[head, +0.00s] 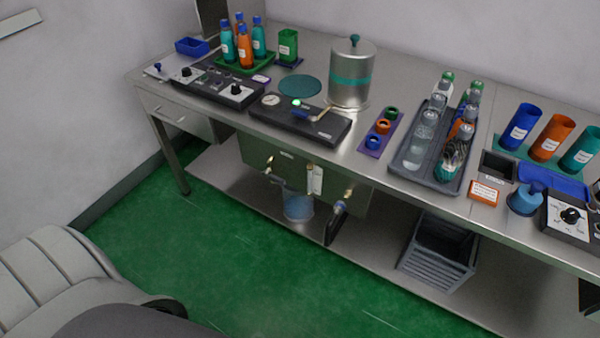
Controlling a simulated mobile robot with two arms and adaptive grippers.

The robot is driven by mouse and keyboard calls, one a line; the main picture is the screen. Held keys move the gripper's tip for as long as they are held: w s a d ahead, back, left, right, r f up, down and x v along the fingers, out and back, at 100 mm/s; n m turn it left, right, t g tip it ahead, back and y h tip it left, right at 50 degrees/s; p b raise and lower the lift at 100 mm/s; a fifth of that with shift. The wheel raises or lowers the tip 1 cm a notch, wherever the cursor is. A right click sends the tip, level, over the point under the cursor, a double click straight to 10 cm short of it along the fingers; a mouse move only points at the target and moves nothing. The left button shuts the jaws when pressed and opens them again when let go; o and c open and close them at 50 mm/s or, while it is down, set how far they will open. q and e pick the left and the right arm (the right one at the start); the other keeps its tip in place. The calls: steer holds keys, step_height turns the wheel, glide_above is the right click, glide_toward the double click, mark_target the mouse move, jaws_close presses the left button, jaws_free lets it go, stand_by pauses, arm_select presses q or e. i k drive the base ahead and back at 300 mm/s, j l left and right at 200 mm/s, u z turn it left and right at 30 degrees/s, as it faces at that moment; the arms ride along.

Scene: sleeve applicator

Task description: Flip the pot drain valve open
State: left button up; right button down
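A blue-handled lever (301,113) with a brass-coloured arm lies over the black panel (325,128) in front of the pot. Below the bench top, a dark olive box (258,152) carries small brass-coloured fittings, with a clear bluish container (298,206) under it. I cannot tell which fitting is the drain valve, or its position. Neither of my grippers is in view.
A bottle tray (412,178) and a purple strip of coloured rings (372,146) stand right of the pot. A black control box (210,84) is to the left. A grey crate (437,252) sits on the lower shelf. The green floor (230,275) in front is clear.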

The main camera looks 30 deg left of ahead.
mark_target(272, 178)
steer(key=u, duration=1.15)
